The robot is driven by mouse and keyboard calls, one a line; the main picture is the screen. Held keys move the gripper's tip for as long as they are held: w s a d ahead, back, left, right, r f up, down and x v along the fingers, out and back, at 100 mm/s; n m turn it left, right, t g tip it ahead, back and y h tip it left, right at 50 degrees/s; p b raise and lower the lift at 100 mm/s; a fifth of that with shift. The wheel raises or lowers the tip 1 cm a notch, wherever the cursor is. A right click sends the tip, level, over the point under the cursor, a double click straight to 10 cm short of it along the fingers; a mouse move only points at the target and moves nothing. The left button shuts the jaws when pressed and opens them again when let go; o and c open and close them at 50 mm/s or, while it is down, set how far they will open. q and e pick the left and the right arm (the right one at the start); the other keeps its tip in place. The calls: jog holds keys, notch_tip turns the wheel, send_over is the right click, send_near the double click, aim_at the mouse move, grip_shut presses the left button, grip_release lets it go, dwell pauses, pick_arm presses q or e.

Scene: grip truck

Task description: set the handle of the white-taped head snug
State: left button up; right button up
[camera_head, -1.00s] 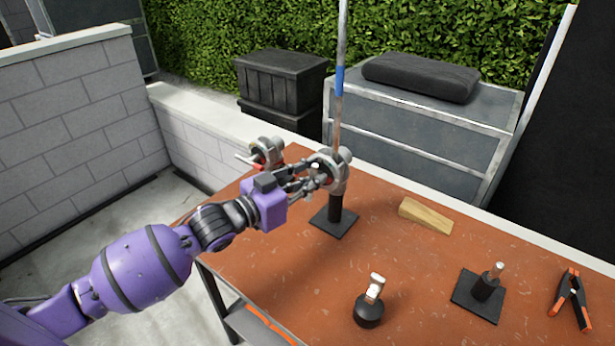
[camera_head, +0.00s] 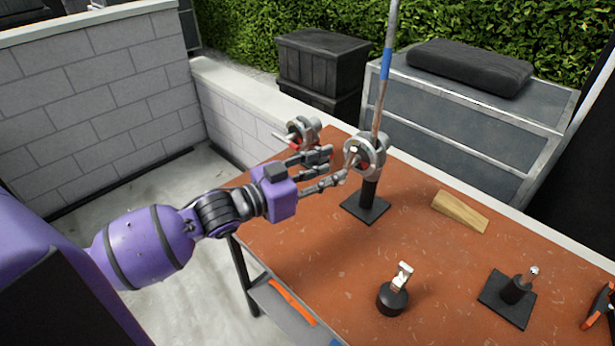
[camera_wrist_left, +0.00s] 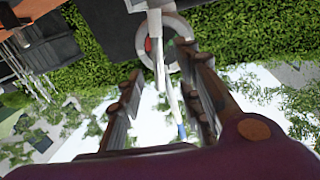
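A round silver grip head (camera_head: 367,157) with red inside sits on a short black post with a square base, on the orange-brown table. A rod with a blue band rises through it. A second silver head (camera_head: 303,133), with a pale handle and red part, is behind and left of it. I cannot tell for certain which head bears white tape. My left gripper (camera_head: 338,166) is open just left of the nearer head, its fingers apart. In the left wrist view a pale ring-shaped head (camera_wrist_left: 178,30) with a red part shows beyond the open fingers (camera_wrist_left: 165,95). My right gripper is out of view.
A wooden wedge (camera_head: 460,211), a black-based piece with a pale top (camera_head: 393,297), and a short post on a square plate (camera_head: 513,291) stand on the table. An orange-tipped clamp (camera_head: 600,308) is at the right edge.

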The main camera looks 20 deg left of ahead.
pick_arm(q)
jog(key=v, duration=0.6)
jog(key=shift+s, duration=0.2)
jog(key=shift+a, duration=0.1)
